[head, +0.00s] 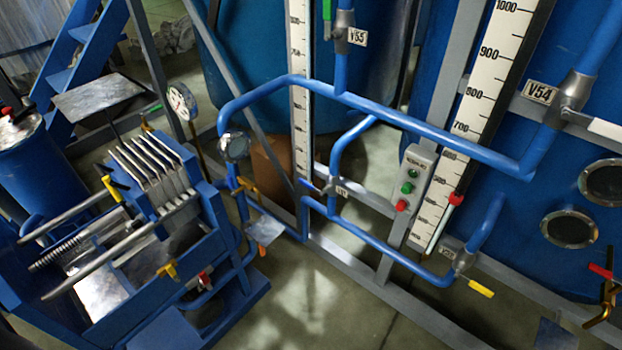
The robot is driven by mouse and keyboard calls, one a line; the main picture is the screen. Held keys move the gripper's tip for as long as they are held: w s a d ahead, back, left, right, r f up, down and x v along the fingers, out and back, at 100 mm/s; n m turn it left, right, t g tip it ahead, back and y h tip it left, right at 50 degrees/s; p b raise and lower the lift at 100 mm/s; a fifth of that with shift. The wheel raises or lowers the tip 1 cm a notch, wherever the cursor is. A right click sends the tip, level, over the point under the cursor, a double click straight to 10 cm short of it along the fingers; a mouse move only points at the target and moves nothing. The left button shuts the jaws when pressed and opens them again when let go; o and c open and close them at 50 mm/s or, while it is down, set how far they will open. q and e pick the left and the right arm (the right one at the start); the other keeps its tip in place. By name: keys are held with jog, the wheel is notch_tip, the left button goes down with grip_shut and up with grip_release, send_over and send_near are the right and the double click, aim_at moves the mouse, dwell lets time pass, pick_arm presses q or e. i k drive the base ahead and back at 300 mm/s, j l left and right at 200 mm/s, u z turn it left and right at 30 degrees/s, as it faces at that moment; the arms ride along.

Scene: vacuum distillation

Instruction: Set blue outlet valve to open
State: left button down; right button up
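I see several valves on the blue pipework, and I cannot tell for sure which one is the blue outlet valve. A lower valve (463,262) has a yellow handle (481,288) pointing down to the right. The valve tagged V55 (344,32) has a green handle (327,10) standing upright. The valve tagged V54 (571,92) is at the upper right. Neither of my grippers shows in the head view.
A blue filter press (215,245) with grey plates stands at the left. Blue tanks (255,75) stand behind the pipes. A button box (416,176) is fixed to a grey post. Grey beams (365,290) run low across the floor. Open floor (300,310) lies in front.

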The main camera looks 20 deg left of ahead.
aim_at(301, 181)
jog(key=u, duration=0.75)
jog(key=i+u, duration=0.75)
jog(key=u, duration=0.15)
